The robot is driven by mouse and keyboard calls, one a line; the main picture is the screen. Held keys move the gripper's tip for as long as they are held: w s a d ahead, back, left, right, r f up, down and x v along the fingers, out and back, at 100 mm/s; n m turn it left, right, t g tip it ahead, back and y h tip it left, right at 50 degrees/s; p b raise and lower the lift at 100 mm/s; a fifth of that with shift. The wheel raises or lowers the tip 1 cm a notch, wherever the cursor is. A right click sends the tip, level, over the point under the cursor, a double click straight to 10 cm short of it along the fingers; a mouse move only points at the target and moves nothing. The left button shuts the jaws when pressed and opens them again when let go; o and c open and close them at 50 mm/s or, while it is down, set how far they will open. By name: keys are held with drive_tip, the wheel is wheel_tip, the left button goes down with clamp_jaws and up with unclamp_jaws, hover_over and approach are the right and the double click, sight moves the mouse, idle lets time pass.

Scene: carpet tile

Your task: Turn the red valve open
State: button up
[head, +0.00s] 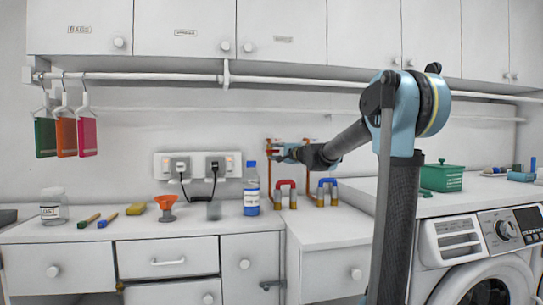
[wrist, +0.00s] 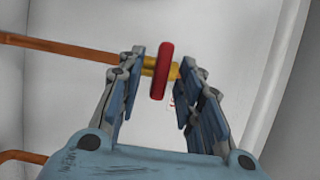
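The red valve (wrist: 161,72) shows in the wrist view as a red handle seen nearly edge-on, on a brass fitting at the end of a copper pipe (wrist: 60,47). My gripper (wrist: 160,58) is open, with one blue-grey finger on each side of the handle. Gaps show between the handle and both fingers; the fingertips lie close to the brass fitting. In the head view my gripper (head: 281,152) is at the copper pipes on the back wall, and it largely hides the valve there.
A red U-shaped piece (head: 285,190) and a blue one (head: 327,190) stand below my gripper. A white rail (head: 290,83) runs above; a washing machine (head: 480,255) is at right.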

drive_tip(key=shift+x, duration=1.4)
drive_tip(key=shift+c, duration=0.5)
clamp_jaws()
drive_tip(key=shift+s+a, duration=0.1)
drive_tip(key=shift+a, duration=0.1)
drive_tip(key=shift+d, duration=0.15)
